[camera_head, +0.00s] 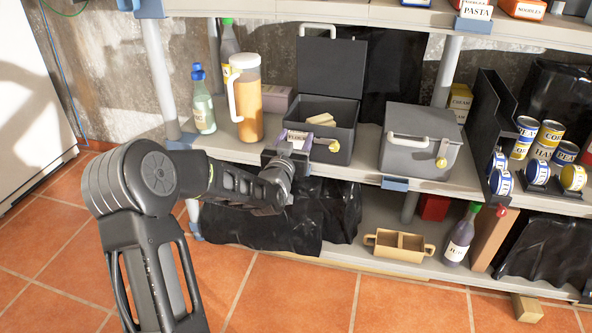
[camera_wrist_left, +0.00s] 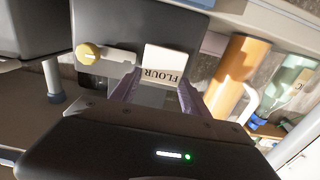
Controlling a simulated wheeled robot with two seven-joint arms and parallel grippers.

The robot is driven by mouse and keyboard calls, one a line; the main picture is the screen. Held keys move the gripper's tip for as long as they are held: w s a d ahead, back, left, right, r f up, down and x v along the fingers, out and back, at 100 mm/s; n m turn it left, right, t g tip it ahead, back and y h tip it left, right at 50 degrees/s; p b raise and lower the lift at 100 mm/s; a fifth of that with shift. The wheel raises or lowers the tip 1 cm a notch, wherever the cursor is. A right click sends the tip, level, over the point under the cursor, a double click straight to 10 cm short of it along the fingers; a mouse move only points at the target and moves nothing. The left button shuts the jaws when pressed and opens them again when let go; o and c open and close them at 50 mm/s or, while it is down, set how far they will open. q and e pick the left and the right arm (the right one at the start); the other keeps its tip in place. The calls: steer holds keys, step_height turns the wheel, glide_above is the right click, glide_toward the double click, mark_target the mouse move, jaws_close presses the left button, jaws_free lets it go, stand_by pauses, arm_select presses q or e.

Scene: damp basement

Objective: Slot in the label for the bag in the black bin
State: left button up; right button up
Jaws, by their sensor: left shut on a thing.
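A white label reading FLOUR (camera_wrist_left: 165,66) is between the fingers of my left gripper (camera_wrist_left: 158,95), upside down in the left wrist view. In the head view my left gripper (camera_head: 286,152) is at the shelf edge, in front of the open dark bin's left part. The label (camera_head: 297,138) shows there as a small pale card close to the bin's front. The black bin (camera_head: 335,148) has its lid raised and a yellowish latch on its front. Pale tan pieces (camera_head: 321,119) show inside; I cannot tell whether they are a bag. Any holder behind the gripper is hidden. My right gripper is out of view.
A closed grey box (camera_head: 418,160) stands right of the bin. A jug of orange liquid (camera_head: 247,110) and a blue-capped bottle (camera_head: 203,105) stand to its left. Blue clips (camera_head: 394,183) sit on the shelf edge. Black plastic (camera_head: 270,230) hangs below.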

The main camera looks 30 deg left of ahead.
mark_target(297, 146)
arm_select(q)
step_height(297, 146, down, 3)
steer(key=shift+f+b, duration=0.15)
steer(key=shift+b, duration=0.15)
step_height(297, 146, down, 4)
steer(key=shift+f+b, duration=0.2)
steer(key=shift+b, duration=0.75)
steer(key=shift+f, duration=0.1)
steer(key=o, duration=1.3)
